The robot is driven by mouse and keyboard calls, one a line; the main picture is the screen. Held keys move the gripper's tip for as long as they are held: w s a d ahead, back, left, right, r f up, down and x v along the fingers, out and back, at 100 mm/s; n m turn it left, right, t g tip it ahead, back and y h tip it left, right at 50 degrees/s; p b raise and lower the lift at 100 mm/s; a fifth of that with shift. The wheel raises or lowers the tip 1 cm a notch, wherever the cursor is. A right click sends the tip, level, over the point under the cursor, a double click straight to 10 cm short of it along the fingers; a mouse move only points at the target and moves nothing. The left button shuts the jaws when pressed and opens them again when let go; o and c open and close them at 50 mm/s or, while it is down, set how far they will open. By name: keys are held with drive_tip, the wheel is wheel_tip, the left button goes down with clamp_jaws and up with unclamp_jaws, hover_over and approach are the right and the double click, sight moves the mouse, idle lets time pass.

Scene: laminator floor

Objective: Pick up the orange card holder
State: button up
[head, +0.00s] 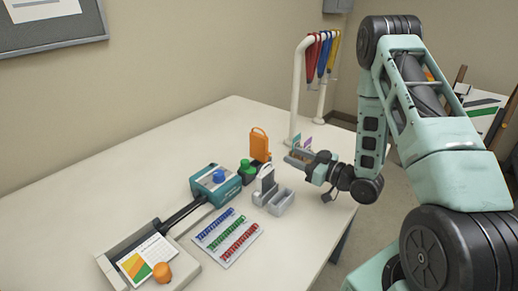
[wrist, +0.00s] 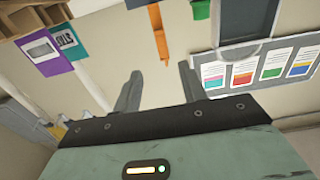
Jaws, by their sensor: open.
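The orange card holder (head: 259,145) stands upright on the table in the head view, with a loop handle on top. In the wrist view an orange strip (wrist: 159,35), apparently the holder seen edge-on, shows beyond the gap between my fingers. My gripper (head: 291,158) is to the right of the holder and points left toward it, apart from it. In the wrist view my gripper (wrist: 159,83) has its two fingers apart with nothing between them.
A grey holder (head: 267,181) and a green bottle-like object (head: 247,170) stand close in front of the orange one. Purple and teal cards (head: 306,143) are just behind my gripper. A lanyard stand (head: 297,85) rises behind. The table's left rear is clear.

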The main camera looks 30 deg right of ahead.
drive_tip(key=p, duration=0.3)
approach(255, 142)
drive_tip(key=x, duration=0.2)
drive_tip(key=d+x, duration=0.1)
drive_tip(key=x, duration=0.2)
drive_tip(key=shift+w, duration=0.4)
drive_tip(key=p+x, duration=0.1)
drive_tip(key=x, duration=0.1)
drive_tip(key=p+x, duration=0.1)
drive_tip(key=x, duration=0.1)
drive_tip(key=shift+w+a+r, duration=0.25)
drive_tip(key=shift+a, duration=0.1)
drive_tip(key=shift+w+a+f, duration=0.1)
drive_tip(key=shift+w+f, duration=0.05)
drive_tip(key=shift+w, duration=0.25)
clamp_jaws()
